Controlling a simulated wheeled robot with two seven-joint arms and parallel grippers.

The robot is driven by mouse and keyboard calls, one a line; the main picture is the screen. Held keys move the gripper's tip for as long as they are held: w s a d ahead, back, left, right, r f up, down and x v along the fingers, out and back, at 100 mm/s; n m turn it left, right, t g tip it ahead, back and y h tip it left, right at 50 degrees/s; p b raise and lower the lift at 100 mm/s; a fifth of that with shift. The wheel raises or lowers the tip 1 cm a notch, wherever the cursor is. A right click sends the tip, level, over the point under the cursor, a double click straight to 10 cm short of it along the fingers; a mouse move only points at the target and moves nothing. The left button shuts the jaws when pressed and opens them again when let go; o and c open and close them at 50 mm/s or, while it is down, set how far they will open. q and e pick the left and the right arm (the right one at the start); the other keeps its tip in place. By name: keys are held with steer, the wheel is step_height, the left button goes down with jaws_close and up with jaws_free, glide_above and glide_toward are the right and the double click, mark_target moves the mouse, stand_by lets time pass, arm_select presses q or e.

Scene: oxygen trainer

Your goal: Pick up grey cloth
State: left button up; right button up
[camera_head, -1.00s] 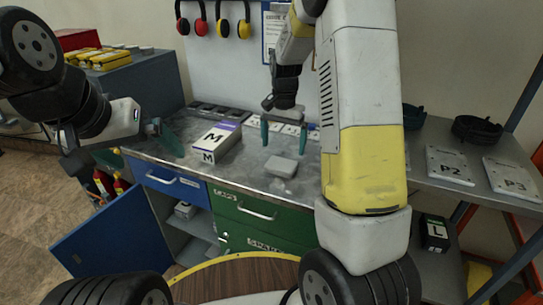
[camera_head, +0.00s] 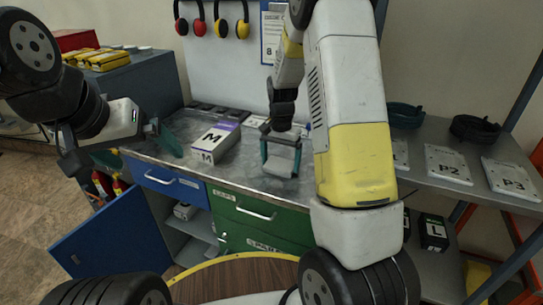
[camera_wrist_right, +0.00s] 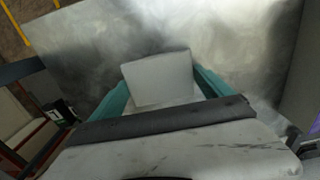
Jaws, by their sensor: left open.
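The grey cloth (camera_head: 281,161) looks like a small, pale grey, folded block at the counter's front right. My right gripper (camera_head: 281,172) is over it, pointing down, with one green finger on either side. In the right wrist view the cloth (camera_wrist_right: 158,80) lies between the two green fingers, close to both. I cannot tell whether they press on it, or whether it rests on the counter. My left gripper (camera_head: 120,160) is open and empty at the left, beside the counter's left end.
A box marked M (camera_head: 215,142) stands on the grey counter (camera_head: 240,176), left of the cloth. Below are a blue drawer (camera_head: 165,182), green drawers (camera_head: 255,212) and an open blue door (camera_head: 120,235). A shelf with plates P2 (camera_head: 448,165) and P3 (camera_head: 510,178) is at the right.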

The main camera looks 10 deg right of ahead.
mark_target(280, 164)
steer(key=shift+r, duration=0.15)
steer(key=shift+c, duration=0.4)
step_height(280, 164, up, 4)
steer(key=shift+f, duration=0.25)
steer(key=s+r, duration=0.1)
steer(key=s, duration=1.5)
steer(key=shift+d, duration=0.25)
steer(key=shift+r, duration=0.1)
